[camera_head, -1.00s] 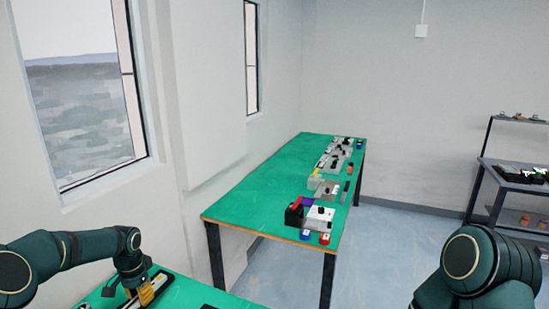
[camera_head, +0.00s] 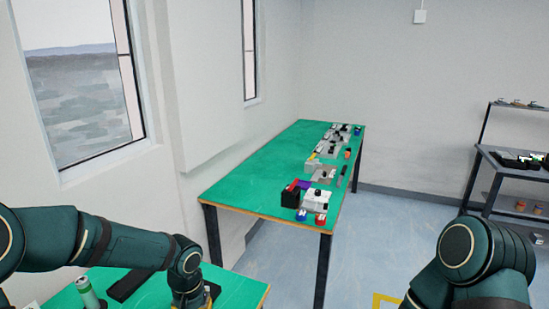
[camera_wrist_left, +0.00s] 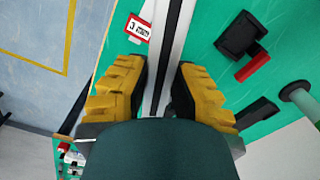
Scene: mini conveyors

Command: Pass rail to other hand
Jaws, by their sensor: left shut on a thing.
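In the left wrist view, a long rail (camera_wrist_left: 174,45) with light and dark stripes runs up between the yellow fingers of my left gripper (camera_wrist_left: 158,82). My left gripper is shut on the rail, and the rail reaches past the fingertips over the green tabletop. In the head view, my left wrist is low at the bottom edge, over the near table, and its fingers and the rail are hidden or out of frame. My right arm shows at the lower right of the head view, but its gripper is out of view.
The near green table (camera_head: 240,290) holds a dark bar (camera_head: 130,284) and a green-and-white cylinder (camera_head: 88,293). A second green table (camera_head: 250,180) carries several small conveyor parts. A dark shelf (camera_head: 510,172) stands at the right. Open floor lies between.

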